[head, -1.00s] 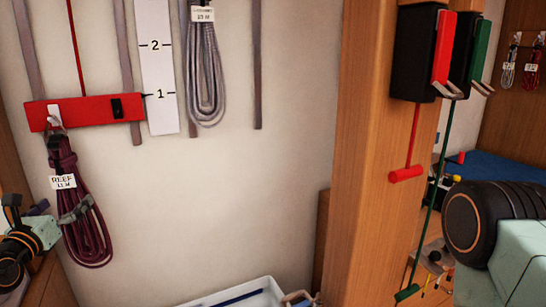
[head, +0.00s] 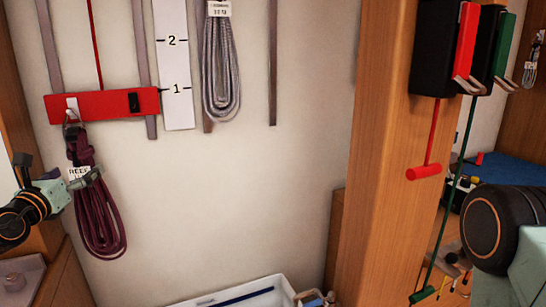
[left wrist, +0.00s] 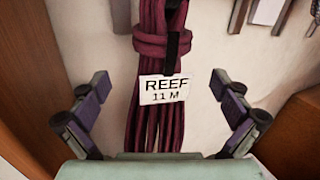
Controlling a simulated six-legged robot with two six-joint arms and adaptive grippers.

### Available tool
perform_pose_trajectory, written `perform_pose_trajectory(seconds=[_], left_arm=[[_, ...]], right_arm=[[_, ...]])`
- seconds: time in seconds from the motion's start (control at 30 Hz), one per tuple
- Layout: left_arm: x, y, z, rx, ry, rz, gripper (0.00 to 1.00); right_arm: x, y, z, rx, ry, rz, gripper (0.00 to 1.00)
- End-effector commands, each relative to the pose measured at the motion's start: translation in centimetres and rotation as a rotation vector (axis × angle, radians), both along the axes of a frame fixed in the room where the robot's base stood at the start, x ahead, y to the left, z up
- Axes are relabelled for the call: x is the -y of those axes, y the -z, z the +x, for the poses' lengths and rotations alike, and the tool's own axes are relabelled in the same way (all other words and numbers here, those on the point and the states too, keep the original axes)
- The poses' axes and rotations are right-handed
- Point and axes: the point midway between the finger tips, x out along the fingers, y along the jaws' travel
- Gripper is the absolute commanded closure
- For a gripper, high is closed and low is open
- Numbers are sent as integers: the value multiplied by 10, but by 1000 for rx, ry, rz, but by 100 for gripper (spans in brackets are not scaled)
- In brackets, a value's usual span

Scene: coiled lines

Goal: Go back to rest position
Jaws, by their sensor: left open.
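The maroon coiled line (head: 98,215) hangs from a white hook on a red board (head: 115,104) on the wall. Its white tag reads REEF 11 M in the left wrist view (left wrist: 164,90). My left gripper (head: 57,174) is at the coil's tag height in the head view, with one finger overlapping the coil's edge there. In the left wrist view my left gripper (left wrist: 160,86) has its fingers spread wide on either side of the coil, apart from it. Contact is not visible. My right gripper is out of view; only part of my right arm shows at the right.
A grey coiled line (head: 221,70) hangs beside a white numbered scale (head: 174,65). A wooden post (head: 375,150) stands right of centre, with black holders carrying a red handle (head: 467,40) and a green one. A white bin (head: 270,286) sits below. The wall between is bare.

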Motion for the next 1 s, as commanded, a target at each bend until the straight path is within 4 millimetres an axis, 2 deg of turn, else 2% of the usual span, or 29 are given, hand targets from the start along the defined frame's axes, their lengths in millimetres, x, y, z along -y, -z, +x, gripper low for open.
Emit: perform_pose_trajectory(seconds=[0.37, 1.0], left_arm=[[0, -38, 0, 3, 2, -1, 0], [0, 35, 0, -6, 1, 3, 0]], right_arm=[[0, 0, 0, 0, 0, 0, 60], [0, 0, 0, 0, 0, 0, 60]])
